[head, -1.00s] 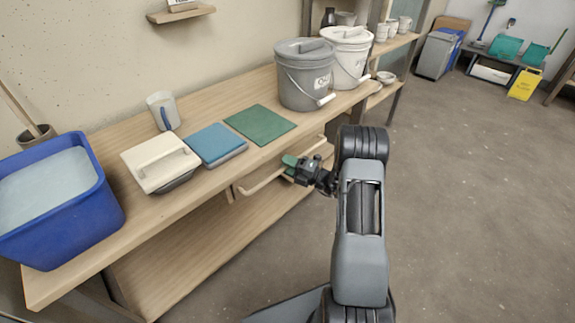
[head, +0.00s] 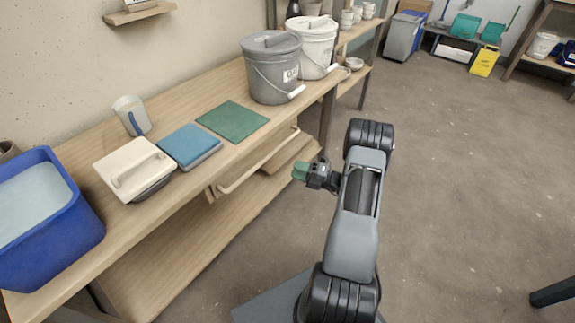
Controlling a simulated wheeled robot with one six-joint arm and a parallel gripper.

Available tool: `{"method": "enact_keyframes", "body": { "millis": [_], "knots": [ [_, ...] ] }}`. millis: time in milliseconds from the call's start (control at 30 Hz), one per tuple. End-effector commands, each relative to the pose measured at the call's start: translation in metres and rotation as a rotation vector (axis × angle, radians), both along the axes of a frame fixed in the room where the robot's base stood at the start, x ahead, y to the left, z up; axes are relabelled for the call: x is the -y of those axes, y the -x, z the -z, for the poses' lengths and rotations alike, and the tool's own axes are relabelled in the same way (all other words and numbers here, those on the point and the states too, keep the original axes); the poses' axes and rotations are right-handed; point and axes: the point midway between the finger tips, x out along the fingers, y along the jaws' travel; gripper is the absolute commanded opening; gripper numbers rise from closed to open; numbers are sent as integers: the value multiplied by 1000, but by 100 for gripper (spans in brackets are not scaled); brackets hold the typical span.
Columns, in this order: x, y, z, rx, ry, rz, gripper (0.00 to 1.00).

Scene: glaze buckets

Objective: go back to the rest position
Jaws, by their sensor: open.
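My gripper (head: 301,172) is in the middle of the head view, at the end of my bent arm. It is open, with green-tipped fingers and nothing seen between them. It is in front of the workbench (head: 70,269), over the floor side, apart from the bench's front rail (head: 250,174). My arm reaches up from the bottom of the view and bends back toward the bench.
On the bench stand a grey lidded bucket (head: 270,72), a white bucket (head: 317,48), a green mat (head: 232,121), a blue pad (head: 190,146), a cream-lidded box (head: 134,168), a mug (head: 132,116) and a blue tub (head: 45,230). Open floor (head: 460,180) lies to the right.

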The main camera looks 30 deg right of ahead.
Motion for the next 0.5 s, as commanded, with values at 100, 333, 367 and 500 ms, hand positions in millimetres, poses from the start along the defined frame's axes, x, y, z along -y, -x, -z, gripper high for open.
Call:
{"method": "enact_keyframes", "body": {
  "millis": [100,333,367,500],
  "knots": [
    [6,5,1,1,0,2,41],
    [8,7,2,1,1,-1,41],
    [8,7,2,1,1,-1,41],
    [7,7,2,1,1,0,41]
  ]
}}
